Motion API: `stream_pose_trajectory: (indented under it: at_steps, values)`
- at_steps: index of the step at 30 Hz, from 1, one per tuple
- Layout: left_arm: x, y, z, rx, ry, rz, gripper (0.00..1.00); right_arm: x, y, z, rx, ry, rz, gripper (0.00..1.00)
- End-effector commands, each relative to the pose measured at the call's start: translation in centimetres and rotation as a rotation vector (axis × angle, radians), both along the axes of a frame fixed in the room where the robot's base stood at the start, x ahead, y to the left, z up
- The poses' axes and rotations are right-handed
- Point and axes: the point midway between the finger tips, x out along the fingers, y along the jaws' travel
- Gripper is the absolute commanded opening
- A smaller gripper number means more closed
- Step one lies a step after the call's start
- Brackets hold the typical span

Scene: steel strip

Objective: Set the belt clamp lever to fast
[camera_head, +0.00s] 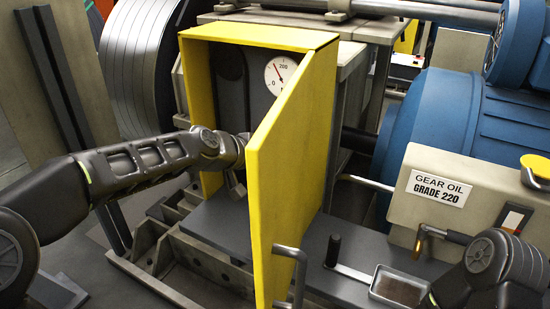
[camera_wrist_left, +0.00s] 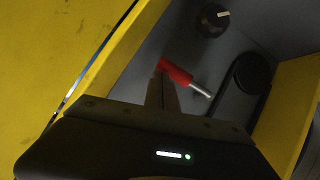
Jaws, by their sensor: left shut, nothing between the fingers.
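A lever with a red grip (camera_wrist_left: 175,72) and a bare metal shaft shows in the left wrist view, inside a grey-lined yellow cabinet. The shaft points down and right from the grip. My left gripper (camera_wrist_left: 163,92) is shut and empty, its fingertips at the left end of the red grip; I cannot tell whether they touch it. In the head view my left arm reaches into the yellow cabinet (camera_head: 262,36), and the gripper (camera_head: 238,184) is partly hidden by the open door (camera_head: 290,170). The lever is hidden there. No fast marking is readable. My right gripper is out of view.
A dark knob with a white mark (camera_wrist_left: 212,19) and a black rounded part (camera_wrist_left: 246,78) are near the lever. A gauge (camera_head: 281,75) is on the cabinet's back. The yellow door stands close beside my left wrist. A gear oil box (camera_head: 450,180) stands right.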

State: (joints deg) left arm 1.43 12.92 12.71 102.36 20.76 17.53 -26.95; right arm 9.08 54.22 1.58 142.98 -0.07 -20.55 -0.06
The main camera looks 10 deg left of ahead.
Motion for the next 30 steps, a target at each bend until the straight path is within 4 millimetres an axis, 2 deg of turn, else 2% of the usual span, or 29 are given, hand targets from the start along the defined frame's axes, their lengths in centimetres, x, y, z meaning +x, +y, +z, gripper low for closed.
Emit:
stream_pose_trajectory:
  at_steps: [1, 6, 11, 20, 22, 30]
  values:
    - [-0.2, -0.2, -0.5, 0.001, 0.011, -0.005, 0.0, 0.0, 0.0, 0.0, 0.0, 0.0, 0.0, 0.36]
    - [-0.2, -0.2, -0.6, 0.001, 0.014, -0.007, 0.0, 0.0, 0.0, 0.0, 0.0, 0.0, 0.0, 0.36]
    - [-0.2, -0.2, 0.0, 0.001, 0.013, -0.007, 0.0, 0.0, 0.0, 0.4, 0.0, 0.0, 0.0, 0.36]
    - [-0.1, 0.3, 4.8, 0.0, 0.002, -0.001, 0.0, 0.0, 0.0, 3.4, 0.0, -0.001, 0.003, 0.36]
    - [-1.5, 0.9, 5.1, 0.001, 0.0, -0.001, 0.0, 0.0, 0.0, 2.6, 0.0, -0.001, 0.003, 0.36]
    - [-5.8, 2.6, 8.2, 0.001, -0.002, -0.001, 0.0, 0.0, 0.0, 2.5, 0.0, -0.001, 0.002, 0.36]
